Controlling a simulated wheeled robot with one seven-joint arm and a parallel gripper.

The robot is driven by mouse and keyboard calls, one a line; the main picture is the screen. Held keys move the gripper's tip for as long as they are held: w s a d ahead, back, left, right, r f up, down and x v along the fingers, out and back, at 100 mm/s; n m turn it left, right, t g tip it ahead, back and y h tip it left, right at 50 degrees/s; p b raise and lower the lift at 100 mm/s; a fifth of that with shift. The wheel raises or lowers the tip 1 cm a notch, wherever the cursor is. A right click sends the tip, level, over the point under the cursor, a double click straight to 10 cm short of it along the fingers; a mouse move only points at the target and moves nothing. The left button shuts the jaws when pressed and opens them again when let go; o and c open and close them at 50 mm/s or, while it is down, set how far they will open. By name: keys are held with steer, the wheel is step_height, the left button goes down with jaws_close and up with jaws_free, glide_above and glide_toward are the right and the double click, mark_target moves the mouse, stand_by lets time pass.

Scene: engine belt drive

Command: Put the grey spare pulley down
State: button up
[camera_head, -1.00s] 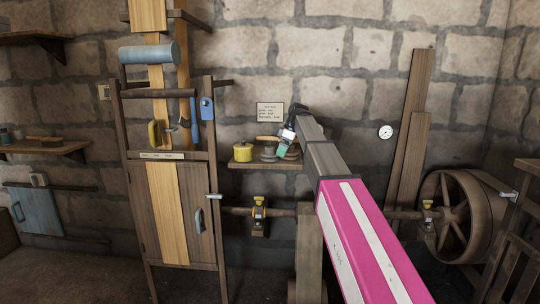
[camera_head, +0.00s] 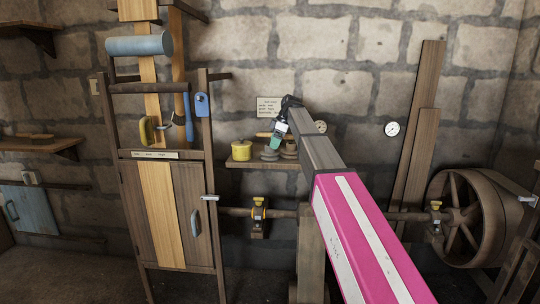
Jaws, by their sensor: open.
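My gripper (camera_head: 273,146) is at the wall shelf (camera_head: 262,166), with its greenish fingertips pointing down. It is open. A grey pulley (camera_head: 269,156) lies on the shelf at or just below the fingertips, and I cannot tell whether they touch it. A darker brownish round part (camera_head: 290,151) is to its right on the shelf, partly hidden by my arm.
A yellow pot (camera_head: 241,151) stands at the shelf's left end. A note (camera_head: 268,106) hangs on the wall above. A wooden cabinet frame (camera_head: 170,210) stands left, a large flywheel (camera_head: 466,216) right. A shaft runs below the shelf.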

mark_target(270, 150)
steer(key=x, duration=0.5)
steer(key=shift+a, duration=0.1)
steer(key=shift+r, duration=0.1)
steer(key=c, duration=1.6)
